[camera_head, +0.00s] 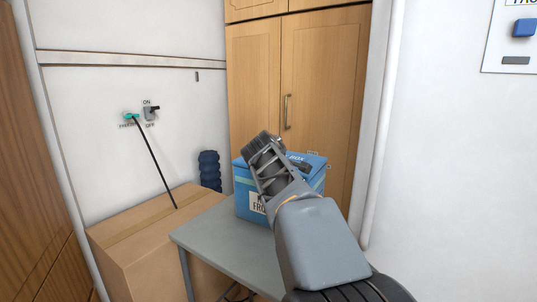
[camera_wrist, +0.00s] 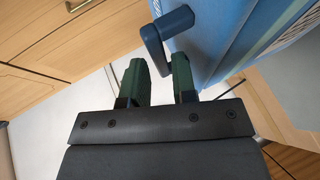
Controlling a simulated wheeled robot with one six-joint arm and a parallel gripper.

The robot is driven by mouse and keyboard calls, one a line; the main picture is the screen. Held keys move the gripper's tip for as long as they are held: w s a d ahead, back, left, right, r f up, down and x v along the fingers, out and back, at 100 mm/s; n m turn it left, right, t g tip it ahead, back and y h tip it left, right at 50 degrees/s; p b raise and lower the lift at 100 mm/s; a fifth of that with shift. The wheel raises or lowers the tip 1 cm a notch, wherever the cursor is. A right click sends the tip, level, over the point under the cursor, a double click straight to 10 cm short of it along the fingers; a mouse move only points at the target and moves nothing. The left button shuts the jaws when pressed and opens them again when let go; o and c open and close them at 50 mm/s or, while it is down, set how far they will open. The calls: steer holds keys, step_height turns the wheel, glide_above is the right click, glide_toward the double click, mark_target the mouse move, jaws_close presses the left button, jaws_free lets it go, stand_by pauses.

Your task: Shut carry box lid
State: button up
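The blue carry box (camera_head: 243,203) stands on a grey table, partly hidden behind my arm. Its lid (camera_head: 318,161) shows as a blue top with lettering, roughly level; I cannot tell whether it is fully shut. In the wrist view the box (camera_wrist: 221,28) fills the upper right, and a dark blue angled handle (camera_wrist: 174,22) sticks out from it. My gripper (camera_wrist: 160,65) is open, its two green fingers apart. The handle's lower end is between or just beyond the fingertips; contact is unclear. In the head view my gripper (camera_head: 262,146) is in front of the box.
The grey table (camera_head: 222,240) has clear surface left of my arm. A large cardboard box (camera_head: 145,235) stands left of it. A dark blue ribbed object (camera_head: 209,170) is behind. A wooden cupboard (camera_head: 325,75) rises behind the carry box. A white pipe (camera_head: 383,130) runs down the right wall.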

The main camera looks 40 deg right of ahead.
steer(key=p+v, duration=0.1)
steer(key=v, duration=1.1)
steer(key=shift+s+a+r+p, duration=0.2)
steer(key=shift+s+p, duration=0.1)
steer(key=shift+p, duration=0.1)
